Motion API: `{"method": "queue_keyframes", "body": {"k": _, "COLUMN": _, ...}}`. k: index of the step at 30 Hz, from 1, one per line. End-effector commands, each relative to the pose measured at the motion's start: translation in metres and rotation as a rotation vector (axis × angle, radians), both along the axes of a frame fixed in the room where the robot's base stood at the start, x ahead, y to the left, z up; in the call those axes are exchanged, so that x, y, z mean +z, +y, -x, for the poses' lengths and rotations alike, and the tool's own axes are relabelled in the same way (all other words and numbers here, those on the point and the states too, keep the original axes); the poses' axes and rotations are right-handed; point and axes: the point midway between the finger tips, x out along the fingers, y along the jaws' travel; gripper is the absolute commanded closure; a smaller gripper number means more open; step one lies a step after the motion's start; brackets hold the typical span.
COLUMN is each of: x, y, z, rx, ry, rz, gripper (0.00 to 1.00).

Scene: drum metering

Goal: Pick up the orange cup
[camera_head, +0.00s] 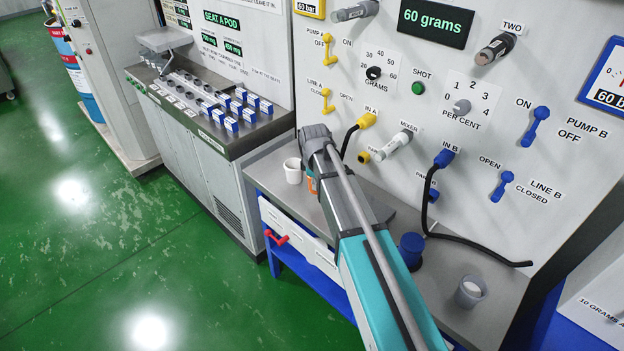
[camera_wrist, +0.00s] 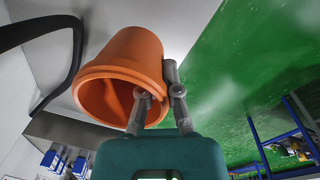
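The orange cup (camera_wrist: 121,72) fills the upper middle of the wrist view, its open mouth towards the camera. My gripper (camera_wrist: 160,83) is at its rim, one finger inside the mouth and the other along the outer wall. The fingers are drawn in close on the wall between them. In the head view only a small strip of the orange cup (camera_head: 311,184) shows, beside my arm, which hides the rest. My gripper (camera_head: 314,140) is seen from behind there and its fingertips are hidden. I cannot tell whether the cup touches the bench.
A white cup (camera_head: 293,170) stands close left of the orange cup on the grey bench (camera_head: 455,255). A blue cup-like object (camera_head: 411,246) and a pale cup (camera_head: 469,291) are to the right. A black hose (camera_head: 478,247) lies along the bench. The panel wall with valves rises behind.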

Motion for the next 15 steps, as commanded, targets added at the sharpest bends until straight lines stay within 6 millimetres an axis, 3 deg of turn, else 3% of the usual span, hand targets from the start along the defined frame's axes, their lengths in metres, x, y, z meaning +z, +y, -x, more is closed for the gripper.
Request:
{"method": "queue_keyframes", "body": {"k": 3, "x": 0.021, "y": -0.003, "z": 0.015, "rx": 0.0, "ry": 0.0, "rz": 0.0, "gripper": 1.0}}
{"method": "queue_keyframes", "body": {"k": 15, "x": 0.053, "y": -0.018, "z": 0.083, "rx": 0.0, "ry": 0.0, "rz": 0.0, "gripper": 1.0}}
